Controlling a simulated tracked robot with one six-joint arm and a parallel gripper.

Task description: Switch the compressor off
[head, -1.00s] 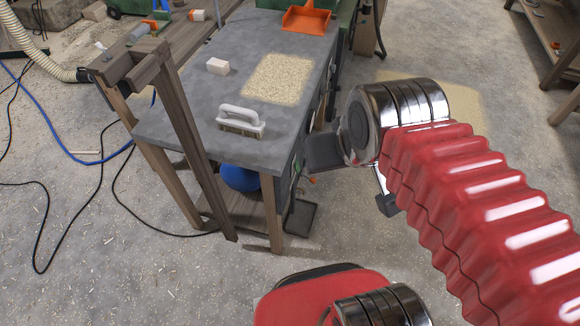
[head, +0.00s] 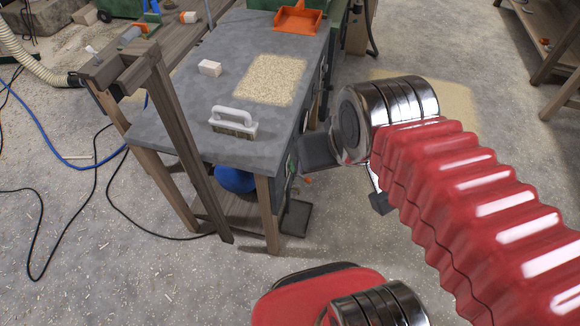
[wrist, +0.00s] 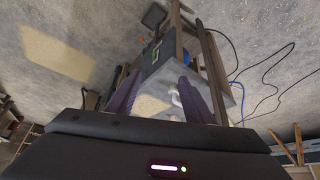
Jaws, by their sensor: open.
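A blue rounded body (head: 236,179), perhaps the compressor's tank, shows on the low shelf under the grey-topped table (head: 185,125); the table top and a leg hide much of it. It also shows as a small blue patch in the wrist view (wrist: 188,58). A dark side panel with a small green and white part (wrist: 156,52) faces me in the wrist view; I cannot tell whether this is the switch. My gripper (wrist: 160,80) is open, its two purple-grey fingers apart and pointing toward the table, with nothing seen between them.
A dustpan brush (head: 234,122), a pale block (head: 210,68), a sawdust patch (head: 271,79) and an orange dustpan (head: 298,18) lie on the table. A wooden post frame (head: 178,130) stands at its near left. Cables (head: 97,180) cross the left floor. The front floor is mostly clear.

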